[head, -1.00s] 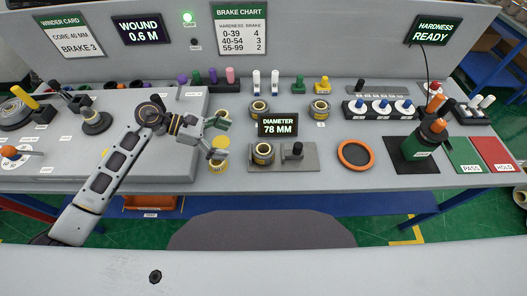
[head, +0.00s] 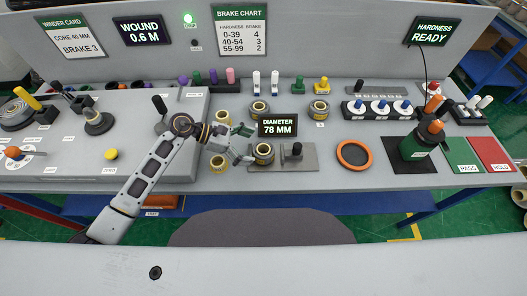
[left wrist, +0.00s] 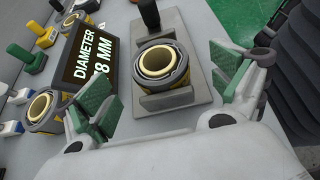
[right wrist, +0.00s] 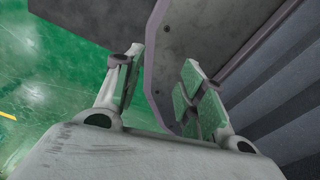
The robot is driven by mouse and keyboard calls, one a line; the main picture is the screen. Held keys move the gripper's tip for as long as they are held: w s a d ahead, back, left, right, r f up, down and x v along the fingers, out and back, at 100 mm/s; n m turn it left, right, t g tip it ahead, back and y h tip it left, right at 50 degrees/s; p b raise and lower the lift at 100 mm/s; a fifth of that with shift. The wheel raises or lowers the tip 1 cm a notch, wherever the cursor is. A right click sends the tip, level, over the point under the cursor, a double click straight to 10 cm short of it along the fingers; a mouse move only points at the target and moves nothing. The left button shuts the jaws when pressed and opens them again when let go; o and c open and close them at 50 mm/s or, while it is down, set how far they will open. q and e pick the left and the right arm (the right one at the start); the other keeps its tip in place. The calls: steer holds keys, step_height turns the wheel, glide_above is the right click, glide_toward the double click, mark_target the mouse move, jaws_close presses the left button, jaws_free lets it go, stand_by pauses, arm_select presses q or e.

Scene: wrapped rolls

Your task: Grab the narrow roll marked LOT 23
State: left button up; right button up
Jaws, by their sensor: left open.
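A roll with a dark wrap and yellow edge (head: 263,154) sits upright in the cradle of the diameter gauge, behind which the display reads 78 MM. In the left wrist view the roll (left wrist: 163,63) lies ahead of and between my left fingers. My left gripper (head: 247,145) is open and empty, just left of this roll. It also shows in the left wrist view (left wrist: 160,90). Other rolls stand at the back left (head: 222,116), back middle (head: 258,110), back right (head: 320,110) and front left (head: 219,163). No LOT 23 marking is legible. My right gripper (right wrist: 158,88) is open and empty.
The diameter display (head: 278,126) stands close behind the gauge roll. A black-knobbed lever (head: 297,150) is on the gauge plate's right. An orange ring (head: 354,155) lies farther right, before a dark green tester (head: 420,143). A grey panel fills much of the right wrist view.

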mark_target(258, 148)
arm_select(q)
steer(key=shift+d+f, duration=0.1)
steer(key=shift+d, duration=0.05)
arm_select(e)
steer(key=shift+s+d, duration=0.1)
steer(key=shift+d, duration=0.45)
arm_select(q)
steer(key=shift+d, duration=0.2)
arm_select(e)
steer(key=shift+r, duration=0.1)
arm_select(q)
steer(key=shift+p+x, duration=0.7)
steer(key=shift+x, duration=1.7)
arm_select(e)
steer(key=shift+a+r, duration=0.35)
steer(key=shift+r, duration=0.4)
arm_select(q)
steer(key=shift+w, duration=0.1)
arm_select(e)
steer(key=shift+d, duration=0.15)
arm_select(q)
steer(key=shift+c, duration=1.1)
steer(key=c, duration=1.2)
steer(key=shift+o, duration=0.2)
arm_select(e)
steer(key=shift+d, duration=0.2)
arm_select(q)
steer(key=shift+r, duration=0.2)
